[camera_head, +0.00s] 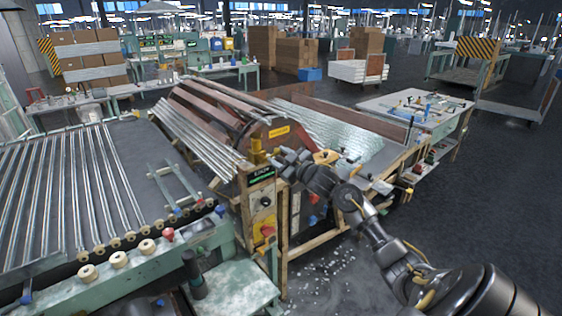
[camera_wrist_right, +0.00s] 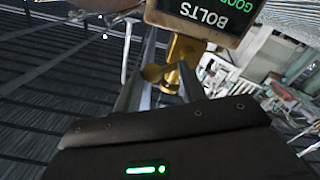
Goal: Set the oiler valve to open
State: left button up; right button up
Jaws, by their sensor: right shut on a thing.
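The brass oiler valve (camera_head: 257,153) sits at the top of the machine's front post, above a small dark sign. It also shows in the right wrist view (camera_wrist_right: 181,68), where it appears under the upside-down sign. My right gripper (camera_head: 275,156) reaches in from the right at the valve's height. In the right wrist view its two fingers (camera_wrist_right: 160,84) are shut on a rounded brass part of the valve. The grip hides part of that brass piece, and I cannot tell the valve's setting. My left gripper does not show.
The small sign with green text (camera_head: 261,174) is close beside the valve. Below it is a yellow control panel (camera_head: 264,222) with a red knob. A workbench (camera_head: 440,121) stands to the right; the floor at right is clear.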

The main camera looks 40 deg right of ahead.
jog(key=n, duration=0.1)
jog(key=r+n+b, duration=0.1)
jog(key=n, duration=0.1)
jog(key=n+b, duration=0.1)
jog(key=shift+a+r+n, duration=0.3)
jog(key=shift+a+r, duration=0.05)
jog(key=shift+a, duration=0.05)
jog(key=n+b, duration=0.1)
jog(key=n, duration=0.1)
jog(key=a+n+b, duration=0.1)
jog(key=n, duration=0.1)
jog(key=a+r+n+b, duration=0.1)
jog(key=shift+r+n, duration=0.1)
jog(key=shift+n, duration=0.3)
jog(key=shift+r, duration=0.1)
jog(key=o, duration=0.9)
jog(key=shift+f, duration=0.2)
jog(key=shift+f, duration=0.1)
